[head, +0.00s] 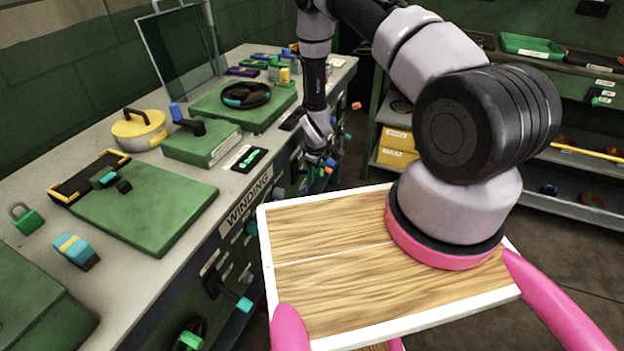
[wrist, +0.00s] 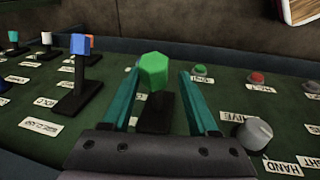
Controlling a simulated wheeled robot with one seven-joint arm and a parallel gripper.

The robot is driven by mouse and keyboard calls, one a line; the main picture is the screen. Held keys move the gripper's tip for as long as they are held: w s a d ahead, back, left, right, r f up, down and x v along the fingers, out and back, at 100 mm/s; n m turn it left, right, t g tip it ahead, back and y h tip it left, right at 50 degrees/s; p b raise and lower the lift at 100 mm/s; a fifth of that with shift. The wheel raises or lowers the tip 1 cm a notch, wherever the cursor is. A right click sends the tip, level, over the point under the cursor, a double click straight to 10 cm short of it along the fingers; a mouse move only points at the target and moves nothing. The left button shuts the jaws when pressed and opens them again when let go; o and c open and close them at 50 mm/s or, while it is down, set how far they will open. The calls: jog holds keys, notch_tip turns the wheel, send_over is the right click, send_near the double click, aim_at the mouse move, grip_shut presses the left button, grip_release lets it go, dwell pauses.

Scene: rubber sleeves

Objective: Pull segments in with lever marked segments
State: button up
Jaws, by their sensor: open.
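In the wrist view my gripper (wrist: 159,74) is open, with one teal finger on each side of a lever with a green six-sided knob (wrist: 153,70) on a black stem. I cannot tell whether the fingers touch the knob. The lever's label is hidden or unreadable, so I cannot tell if it is marked segments.
The green panel (wrist: 225,95) also carries a grey knob (wrist: 252,134), a red button (wrist: 257,77), a green button (wrist: 200,69) and several smaller levers at left. The bench top (head: 210,190) holds green blocks and a yellow pot (head: 139,130). A shelf unit (head: 545,150) stands at right.

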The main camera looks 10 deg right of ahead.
jog(key=v, duration=0.2)
jog(key=a+v, duration=0.1)
jog(key=v, duration=0.2)
jog(key=shift+s, duration=0.1)
dwell(0.5)
